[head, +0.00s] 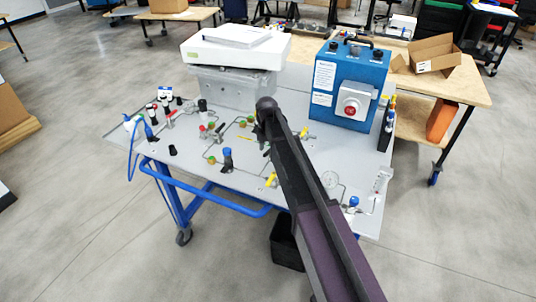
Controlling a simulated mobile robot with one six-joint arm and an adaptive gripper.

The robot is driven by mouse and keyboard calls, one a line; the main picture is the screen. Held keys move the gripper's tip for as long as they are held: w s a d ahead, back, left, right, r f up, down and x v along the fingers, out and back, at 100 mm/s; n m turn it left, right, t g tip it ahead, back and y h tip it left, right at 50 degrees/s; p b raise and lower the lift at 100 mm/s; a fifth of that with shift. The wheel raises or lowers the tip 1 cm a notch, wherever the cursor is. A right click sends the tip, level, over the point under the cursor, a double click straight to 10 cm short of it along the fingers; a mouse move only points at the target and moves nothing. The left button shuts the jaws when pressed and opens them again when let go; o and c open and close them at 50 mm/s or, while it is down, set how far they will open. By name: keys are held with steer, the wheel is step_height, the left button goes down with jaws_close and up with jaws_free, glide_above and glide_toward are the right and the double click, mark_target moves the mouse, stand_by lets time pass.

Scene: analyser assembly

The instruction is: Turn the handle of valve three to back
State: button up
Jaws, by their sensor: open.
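The grey panel table (190,180) carries several small valves and pipe fittings. A yellow-handled valve (272,180) is near its front middle, and another yellow handle (303,133) is right of my arm. A valve with red parts (204,129) and a blue-topped part (227,157) are to the left. No numbers are readable, so I cannot tell which is valve three. My arm reaches in from the bottom right. My gripper (262,138) is open over the panel's middle, mostly hidden by my arm; contact with any handle cannot be seen.
A blue box (349,80) with a red knob stands at the back right of the panel. A white instrument (235,50) stands at the back left. A wooden table (455,85) with an open cardboard box (436,55) is behind right.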

steer(key=shift+f, duration=0.3)
jaws_close()
steer(key=shift+d, duration=0.25)
steer(key=shift+a, duration=0.25)
